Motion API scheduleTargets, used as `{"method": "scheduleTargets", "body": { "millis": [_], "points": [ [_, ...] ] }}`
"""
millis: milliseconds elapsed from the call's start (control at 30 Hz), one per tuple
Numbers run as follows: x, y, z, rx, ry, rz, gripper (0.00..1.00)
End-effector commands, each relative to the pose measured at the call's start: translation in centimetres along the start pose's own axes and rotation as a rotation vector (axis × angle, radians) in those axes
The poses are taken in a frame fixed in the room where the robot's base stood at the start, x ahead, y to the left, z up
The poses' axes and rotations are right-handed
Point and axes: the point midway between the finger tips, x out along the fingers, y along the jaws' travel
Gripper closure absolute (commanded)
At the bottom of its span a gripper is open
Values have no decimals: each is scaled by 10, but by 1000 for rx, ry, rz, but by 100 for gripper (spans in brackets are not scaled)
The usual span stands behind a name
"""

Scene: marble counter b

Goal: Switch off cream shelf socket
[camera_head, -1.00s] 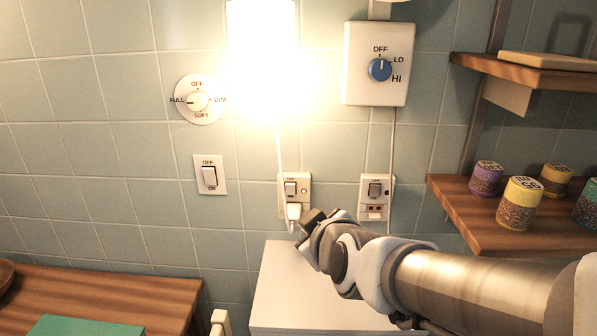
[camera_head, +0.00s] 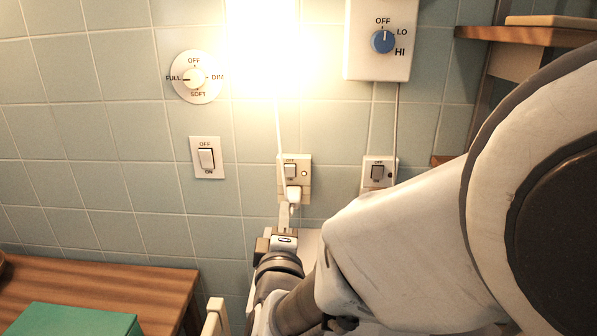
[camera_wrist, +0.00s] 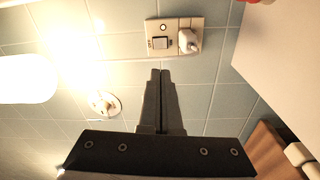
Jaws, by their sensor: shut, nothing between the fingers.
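The cream socket (camera_head: 306,188) is on the tiled wall, with a dark-edged rocker switch (camera_head: 290,171), a small round indicator (camera_head: 304,173) and a white plug (camera_head: 293,194) below the rocker. "OFF" is printed above the rocker; which way it is pressed is too small to tell. The wrist view shows the socket (camera_wrist: 177,22) turned sideways, its rocker (camera_wrist: 161,43) bare and the plug (camera_wrist: 188,41) to the right. My gripper (camera_head: 285,210) is just below the plug in the head view. In the wrist view its dark fingers (camera_wrist: 160,73) are together and empty, their tips apart from the socket.
A glowing lamp (camera_head: 262,45) hangs above the socket, its cord running down to the plug. A similar socket (camera_head: 379,160) is to the right, below a blue-knob control (camera_head: 383,42). A wall switch (camera_head: 206,158) and dial (camera_head: 197,77) are left. A wooden counter (camera_head: 150,285) is lower left.

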Motion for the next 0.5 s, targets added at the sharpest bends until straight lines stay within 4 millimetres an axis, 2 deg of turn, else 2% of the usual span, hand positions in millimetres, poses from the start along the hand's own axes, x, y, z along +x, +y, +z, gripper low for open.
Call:
{"method": "scheduleTargets", "body": {
  "millis": [33,200,500],
  "points": [
    [-2,-6,0,-36,-8,16,100],
    [-6,-8,0,-125,-34,68,100],
    [-8,-8,0,-158,-45,87,100]
  ]
}}
